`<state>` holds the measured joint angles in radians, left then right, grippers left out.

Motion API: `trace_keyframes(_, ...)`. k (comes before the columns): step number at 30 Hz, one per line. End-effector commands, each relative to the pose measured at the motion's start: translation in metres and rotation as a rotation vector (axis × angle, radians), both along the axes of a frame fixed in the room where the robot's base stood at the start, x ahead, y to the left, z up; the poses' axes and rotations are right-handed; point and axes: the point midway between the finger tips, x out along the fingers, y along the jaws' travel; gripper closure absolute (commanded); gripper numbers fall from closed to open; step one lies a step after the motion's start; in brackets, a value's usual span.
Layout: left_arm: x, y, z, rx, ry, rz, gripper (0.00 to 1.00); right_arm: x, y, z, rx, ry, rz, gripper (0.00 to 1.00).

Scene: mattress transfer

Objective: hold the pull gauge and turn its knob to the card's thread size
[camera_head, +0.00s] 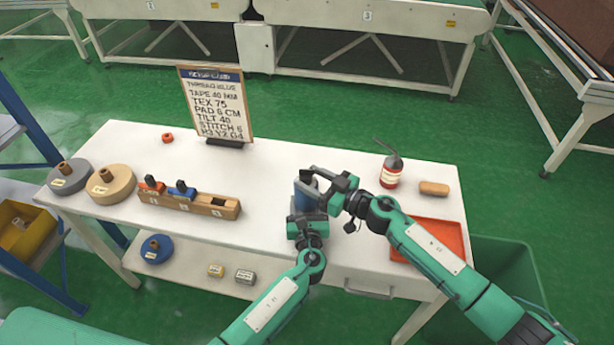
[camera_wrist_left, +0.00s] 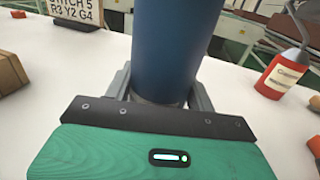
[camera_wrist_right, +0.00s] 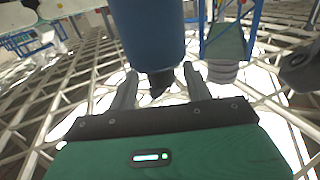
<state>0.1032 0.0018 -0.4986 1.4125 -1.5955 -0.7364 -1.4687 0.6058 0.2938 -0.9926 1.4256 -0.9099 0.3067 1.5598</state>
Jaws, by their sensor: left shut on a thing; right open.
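The blue cylindrical pull gauge (camera_head: 303,193) stands upright above the white table. My left gripper (camera_head: 306,213) is shut on its lower part; in the left wrist view the blue body (camera_wrist_left: 175,45) rises between the fingers. My right gripper (camera_head: 324,188) is open beside its top. In the right wrist view the gauge (camera_wrist_right: 148,35) ends in a small dark part (camera_wrist_right: 160,82), which looks like the knob, between the open fingers; contact cannot be told. The knob's marks are not visible. The setup card (camera_head: 216,105) stands at the back and reads "TEX 75".
A wooden rack (camera_head: 190,202) with red and blue pieces lies left, near two spools (camera_head: 110,184). The table (camera_head: 270,160) is clear behind the grippers.

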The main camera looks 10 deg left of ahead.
Motion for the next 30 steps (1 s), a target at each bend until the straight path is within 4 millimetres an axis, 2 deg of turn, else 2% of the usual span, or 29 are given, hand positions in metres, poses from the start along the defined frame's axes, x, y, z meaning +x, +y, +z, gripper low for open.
trace_keyframes(9, 0.001, 0.0, 0.002, 0.0, -0.003, 0.0, 0.88, -0.024, -0.057, -0.001, -0.002, 0.002, -0.002, 0.5)
trace_keyframes(15, 0.001, 0.0, 0.002, 0.0, -0.003, 0.0, 0.88, -0.035, -0.082, -0.001, -0.001, 0.003, -0.002, 0.5)
trace_keyframes(21, 0.001, 0.0, 0.002, 0.0, -0.003, 0.0, 0.88, -0.04, -0.091, -0.001, 0.0, 0.002, 0.0, 0.5)
trace_keyframes(30, 0.001, 0.0, 0.002, 0.0, -0.003, 0.0, 0.88, -0.04, -0.092, 0.0, 0.0, 0.002, -0.001, 0.5)
